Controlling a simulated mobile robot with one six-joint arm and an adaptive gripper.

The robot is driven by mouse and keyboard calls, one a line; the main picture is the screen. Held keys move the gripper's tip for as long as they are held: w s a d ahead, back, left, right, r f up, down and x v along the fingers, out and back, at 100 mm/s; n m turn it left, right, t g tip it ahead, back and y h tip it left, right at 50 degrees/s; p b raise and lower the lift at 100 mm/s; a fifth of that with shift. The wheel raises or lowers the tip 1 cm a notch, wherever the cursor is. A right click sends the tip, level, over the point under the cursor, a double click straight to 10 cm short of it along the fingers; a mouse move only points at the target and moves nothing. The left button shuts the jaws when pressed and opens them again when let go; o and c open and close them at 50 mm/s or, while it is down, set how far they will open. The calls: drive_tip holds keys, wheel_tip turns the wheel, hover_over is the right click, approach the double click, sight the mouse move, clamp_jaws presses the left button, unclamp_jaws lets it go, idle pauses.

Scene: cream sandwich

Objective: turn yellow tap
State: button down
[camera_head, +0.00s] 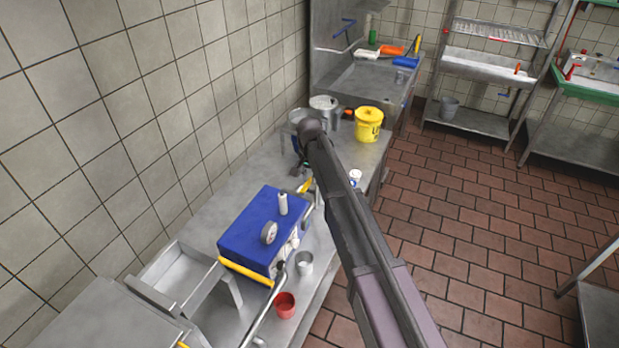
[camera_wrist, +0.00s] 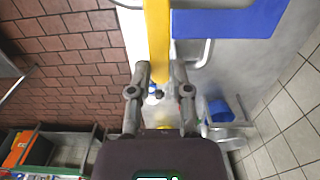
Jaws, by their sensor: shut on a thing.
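The yellow tap (camera_wrist: 157,38) is a long, flat yellow bar in the wrist view, running up from between my fingers to the top edge. My gripper (camera_wrist: 160,72) is shut on its near end, one finger on each side. In the head view a small piece of yellow (camera_head: 305,186) shows beside the blue box (camera_head: 258,228), just below my gripper (camera_head: 302,165). My arm hides part of that spot, and the fingers are hard to make out there.
A yellow bucket (camera_head: 369,125) and a metal pot (camera_head: 324,104) stand at the counter's far end. A metal cup (camera_head: 303,263) and a red cup (camera_head: 285,305) stand at the near front edge. A yellow bar (camera_head: 245,271) runs along the box's near side. Tiled wall is on the left.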

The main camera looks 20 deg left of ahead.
drive_tip(key=c, duration=0.6)
unclamp_jaws()
drive_tip(key=shift+a, duration=0.1)
drive_tip(key=shift+o, duration=0.2)
drive_tip(key=shift+d, duration=0.2)
drive_tip(key=s+d+r+m+p, duration=0.25)
drive_tip(key=r+m+p, duration=0.65)
drive_tip(key=r+p, duration=0.5)
drive_tip(key=s+d+f+n+b, duration=0.1)
drive_tip(key=d+f+b, duration=0.2)
drive_tip(key=d, duration=0.6)
drive_tip(key=s+d+f+n+b, duration=0.2)
drive_tip(key=d+f+b, duration=0.1)
drive_tip(key=d, duration=0.6)
drive_tip(key=s+d+f+n+b, duration=0.1)
drive_tip(key=d+f+n+b, duration=0.1)
drive_tip(key=d, duration=0.7)
drive_tip(key=shift+s+f+b, duration=0.3)
drive_tip(key=shift+f+b, duration=0.2)
drive_tip(key=shift+f, duration=0.05)
